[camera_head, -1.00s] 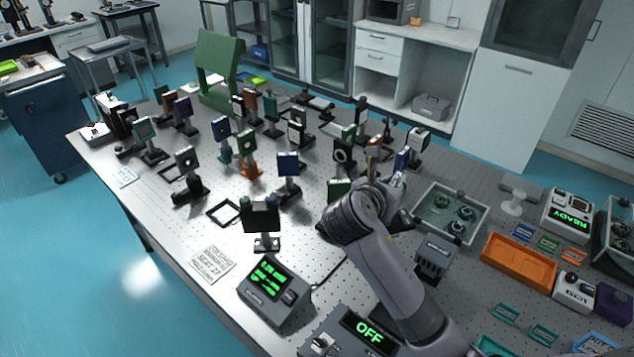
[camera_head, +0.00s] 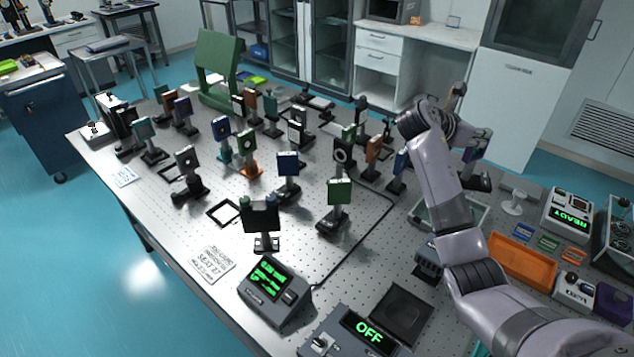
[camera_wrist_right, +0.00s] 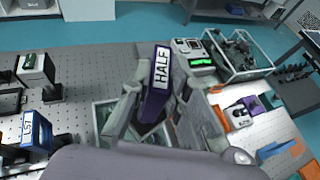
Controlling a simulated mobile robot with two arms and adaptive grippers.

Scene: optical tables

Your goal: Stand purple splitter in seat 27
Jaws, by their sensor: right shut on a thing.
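The purple splitter (camera_wrist_right: 159,85), with a white label reading HALF, is between the fingers of my right gripper (camera_wrist_right: 152,118) in the right wrist view. In the head view my right gripper (camera_head: 468,142) is over the right part of the table, shut on the splitter (camera_head: 481,147), which is partly hidden by the arm. A dark base (camera_head: 475,181) shows below it. A card (camera_head: 211,264) reading SEAT 27 lies near the table's left front edge. A black square outline (camera_head: 223,212) lies just behind the card and looks empty. My left gripper is not in view.
A green-plate mount (camera_head: 339,195) and a blue one (camera_head: 288,167) stand farther back. A grey display box (camera_head: 273,290) is in front. A glass-walled tray (camera_head: 478,214) and an orange tray (camera_head: 521,260) are at right.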

